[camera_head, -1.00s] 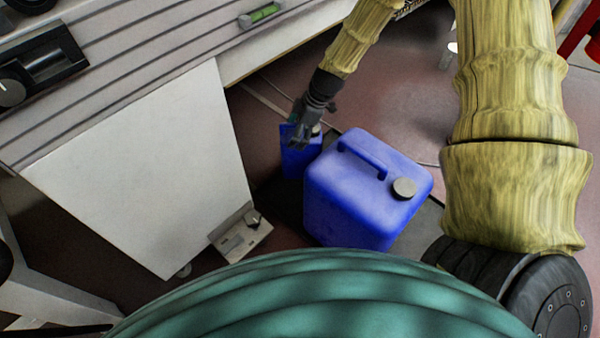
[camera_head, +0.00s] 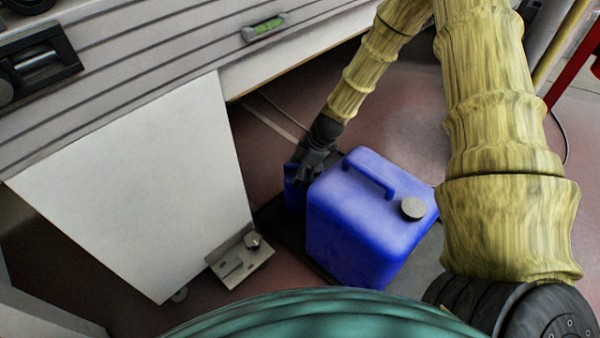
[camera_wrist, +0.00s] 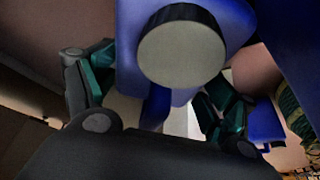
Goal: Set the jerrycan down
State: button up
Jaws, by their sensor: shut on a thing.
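A small blue jerrycan (camera_head: 291,196) is in my gripper (camera_head: 308,170), partly hidden behind a larger blue jerrycan. In the wrist view the held jerrycan shows its grey round cap (camera_wrist: 181,52) and blue top. My gripper, with teal finger pads, is shut on it below the cap (camera_wrist: 157,100). The jerrycan hangs low, beside the larger one at its left. Its bottom is hidden, so I cannot tell whether it touches the floor.
The larger blue jerrycan (camera_head: 362,225) with a grey cap stands upright on a dark mat (camera_head: 277,222). Reddish floor (camera_head: 400,110) is open behind.

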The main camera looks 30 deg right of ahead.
jog(key=shift+r, duration=0.1)
jog(key=o, duration=1.9)
jog(key=shift+o, duration=0.2)
jog(key=p+v, duration=0.5)
jog(key=v, duration=0.7)
